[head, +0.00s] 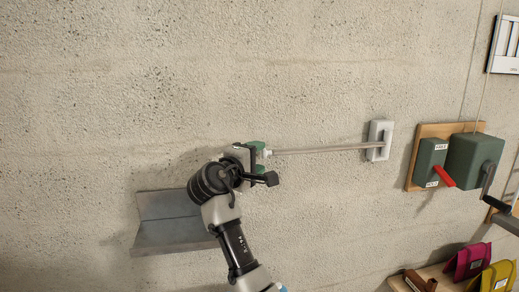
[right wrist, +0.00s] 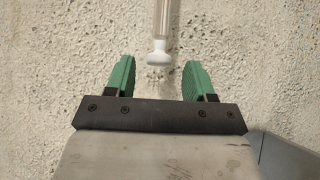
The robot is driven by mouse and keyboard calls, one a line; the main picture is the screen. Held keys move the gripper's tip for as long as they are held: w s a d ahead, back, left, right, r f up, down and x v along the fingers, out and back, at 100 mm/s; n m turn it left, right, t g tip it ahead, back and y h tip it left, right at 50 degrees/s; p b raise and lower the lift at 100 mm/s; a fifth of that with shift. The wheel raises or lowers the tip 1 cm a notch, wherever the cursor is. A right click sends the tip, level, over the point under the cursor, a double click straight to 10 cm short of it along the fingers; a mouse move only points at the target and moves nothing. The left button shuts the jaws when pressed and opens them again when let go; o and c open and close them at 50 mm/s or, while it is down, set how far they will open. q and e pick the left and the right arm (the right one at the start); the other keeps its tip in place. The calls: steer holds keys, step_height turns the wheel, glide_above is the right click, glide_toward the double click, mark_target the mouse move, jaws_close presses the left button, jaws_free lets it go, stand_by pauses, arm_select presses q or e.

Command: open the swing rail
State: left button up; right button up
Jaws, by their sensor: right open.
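The swing rail (head: 325,149) is a thin pale bar. It runs left from a white wall bracket (head: 379,141) and ends in a white cap. My right gripper (head: 260,152) is at that free left end. In the right wrist view the right gripper (right wrist: 158,68) is open, with green fingers apart. The rail's white end cap (right wrist: 158,54) lies between the fingertips, with a gap on each side, and the rail (right wrist: 162,16) runs away beyond it. Whether the cap touches anything in depth I cannot tell. My left gripper is not in view.
A grey metal ledge (head: 165,233) is on the wall below left. A wooden board (head: 416,159) with green boxes, a red lever (head: 443,176) and a crank is at right. Pink and yellow items (head: 490,277) sit at lower right. The wall above the rail is clear.

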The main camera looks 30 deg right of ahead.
steer(key=shift+w+d, duration=0.3)
steer(key=shift+d, duration=0.35)
jaws_close()
